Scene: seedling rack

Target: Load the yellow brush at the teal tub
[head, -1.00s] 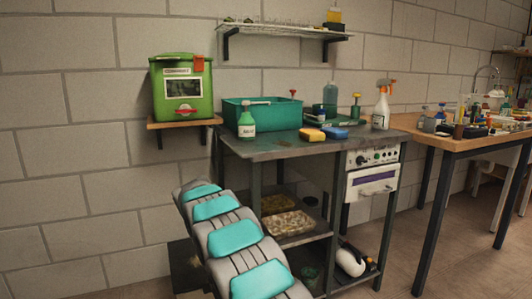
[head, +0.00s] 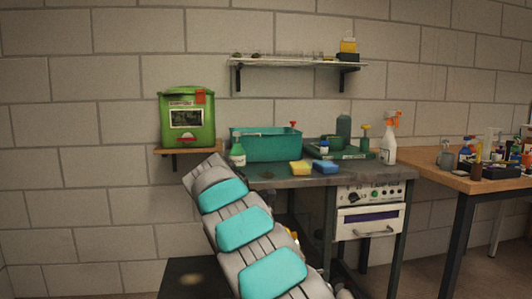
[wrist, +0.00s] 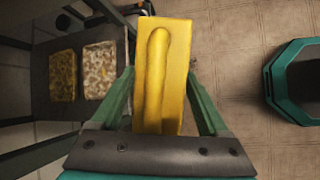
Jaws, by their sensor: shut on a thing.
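The teal tub (head: 268,147) stands on the metal bench against the wall in the head view, upright. Its inside is not visible from here. In the wrist view my gripper (wrist: 160,82) is shut on the yellow brush (wrist: 164,40), a yellow block with a long rounded raised part on its face. The brush sticks out past the green fingers. My gripper is low beside the bench, below the tub's level. In the head view my arm hides most of it, and only a small yellow patch shows at the arm's right edge.
A green box (head: 187,120) sits on a bracket at left. Two filled trays (wrist: 98,70) lie on a shelf.

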